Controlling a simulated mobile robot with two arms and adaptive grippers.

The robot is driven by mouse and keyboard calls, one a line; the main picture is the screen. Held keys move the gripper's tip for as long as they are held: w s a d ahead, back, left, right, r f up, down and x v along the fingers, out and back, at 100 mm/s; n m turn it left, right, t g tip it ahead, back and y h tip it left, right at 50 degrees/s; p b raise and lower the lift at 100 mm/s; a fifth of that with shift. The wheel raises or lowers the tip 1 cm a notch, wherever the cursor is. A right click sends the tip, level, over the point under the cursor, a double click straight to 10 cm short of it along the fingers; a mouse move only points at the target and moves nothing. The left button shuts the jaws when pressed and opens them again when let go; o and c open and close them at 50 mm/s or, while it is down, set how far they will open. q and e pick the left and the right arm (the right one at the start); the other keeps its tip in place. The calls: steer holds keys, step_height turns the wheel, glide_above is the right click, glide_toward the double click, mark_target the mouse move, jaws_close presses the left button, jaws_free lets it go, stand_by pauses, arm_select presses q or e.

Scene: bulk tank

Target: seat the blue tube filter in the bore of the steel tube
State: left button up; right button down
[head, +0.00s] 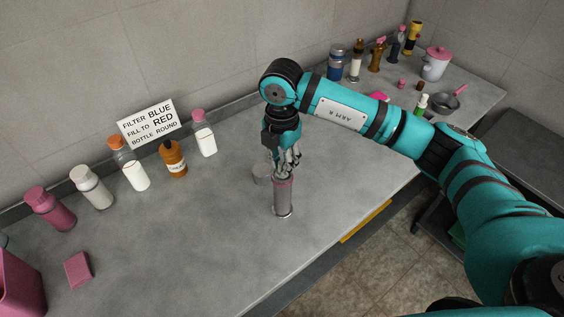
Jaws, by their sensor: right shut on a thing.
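The steel tube (283,200) stands upright on the grey worktop, with a pinkish-red band around its top. My right gripper (285,171) points down right over the tube's mouth. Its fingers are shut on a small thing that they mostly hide. I see no clear blue at the fingertips, and I cannot tell how far the held thing sits in the bore. My left gripper is not in view.
A pink block (78,269) lies at left. A white pot (436,64) and a small pan (443,105) stand at right.

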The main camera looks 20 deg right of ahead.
steer(key=shift+f, duration=0.7)
steer(key=shift+f, duration=0.2)
steer(key=c, duration=1.2)
jaws_free()
steer(key=shift+r, duration=0.1)
steer(key=shift+r, duration=0.15)
step_height(320, 180, up, 12)
steer(key=b, duration=0.2)
